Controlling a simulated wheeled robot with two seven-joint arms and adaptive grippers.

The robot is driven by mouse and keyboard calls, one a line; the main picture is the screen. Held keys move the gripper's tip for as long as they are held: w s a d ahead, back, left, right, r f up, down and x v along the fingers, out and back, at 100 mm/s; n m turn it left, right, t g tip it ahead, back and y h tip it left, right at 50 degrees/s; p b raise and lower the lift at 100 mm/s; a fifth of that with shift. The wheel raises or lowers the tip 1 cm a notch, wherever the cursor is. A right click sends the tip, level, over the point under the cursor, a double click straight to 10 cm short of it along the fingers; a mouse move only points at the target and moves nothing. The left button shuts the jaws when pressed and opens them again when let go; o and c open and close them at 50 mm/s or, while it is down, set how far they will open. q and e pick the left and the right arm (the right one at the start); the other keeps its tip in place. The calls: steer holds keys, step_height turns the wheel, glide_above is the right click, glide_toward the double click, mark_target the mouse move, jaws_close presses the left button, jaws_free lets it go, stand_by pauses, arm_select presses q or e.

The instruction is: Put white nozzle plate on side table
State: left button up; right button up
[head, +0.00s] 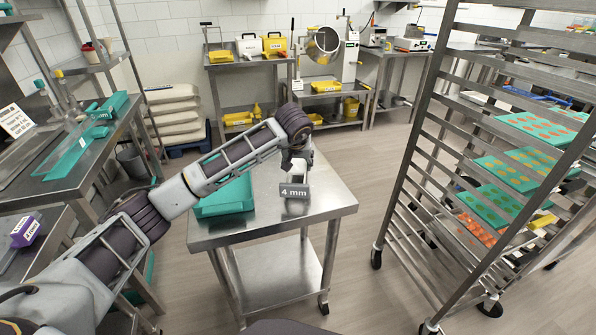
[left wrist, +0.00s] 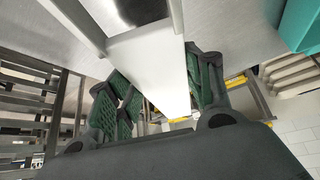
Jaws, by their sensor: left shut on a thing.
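My left gripper (head: 297,172) is over the steel side table (head: 325,203), pointing down. It is shut on the white nozzle plate (left wrist: 150,65), which shows as a pale bar between the green-padded fingers in the left wrist view. In the head view, a grey "4 mm" label (head: 294,190) shows at the gripper, low over the tabletop. Most of the plate is hidden there by the gripper and the label. I cannot tell whether the plate touches the table. My right gripper is not in view.
A teal tray (head: 226,199) lies on the side table, left of the gripper and partly behind my arm. A tall rack (head: 420,150) with teal trays of gummies stands at right. A steel bench (head: 70,165) is at left. The table's front right is clear.

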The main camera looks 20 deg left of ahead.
mark_target(298, 179)
arm_select(q)
steer(key=shift+f, duration=0.35)
steer(key=shift+f+b, duration=0.3)
steer(key=shift+f, duration=1.2)
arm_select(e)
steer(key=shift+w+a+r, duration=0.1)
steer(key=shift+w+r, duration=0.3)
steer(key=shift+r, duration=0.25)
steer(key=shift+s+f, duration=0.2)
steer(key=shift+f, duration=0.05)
arm_select(q)
steer(key=o, duration=1.2)
steer(key=shift+f, duration=0.1)
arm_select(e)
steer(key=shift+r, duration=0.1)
